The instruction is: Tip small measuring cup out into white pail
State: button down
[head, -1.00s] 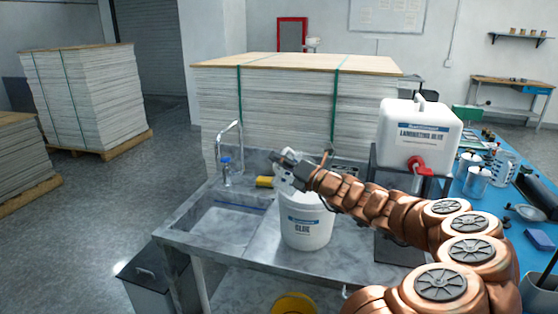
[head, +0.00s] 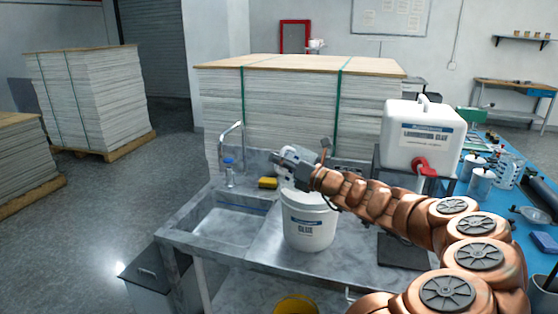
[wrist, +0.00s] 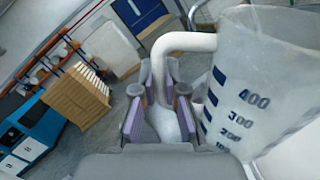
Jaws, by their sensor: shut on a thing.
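The small measuring cup (wrist: 255,85) is translucent white with dark marks up to 400; it fills the right of the wrist view. My gripper (wrist: 160,105) is shut on its white handle (wrist: 183,42). In the head view my gripper (head: 288,158) is over the back rim of the white pail (head: 310,230), and hides most of the cup. The pail stands upright on the grey sink bench, with a blue-and-white label on its front. I cannot tell what is in the cup or the pail, nor how far the cup tilts.
The sink basin (head: 225,224) is left of the pail, with a tap (head: 240,135), a blue-capped bottle (head: 229,175) and a yellow sponge (head: 267,183) behind it. A white glue container (head: 420,138) with a red tap stands to the right. Stacked sheets (head: 290,110) rise behind.

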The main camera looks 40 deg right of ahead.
dwell(0.6)
jog(key=shift+f+n, duration=0.15)
jog(key=shift+n, duration=0.25)
jog(key=shift+f+n+g+b, duration=0.15)
jog(key=shift+n+g+b, duration=0.15)
jog(key=shift+n+b, duration=0.65)
jog(key=shift+n, duration=0.25)
jog(key=shift+p, duration=0.6)
notch_tip(320, 180, up, 6)
jog(key=p, duration=0.5)
jog(key=shift+p, duration=0.4)
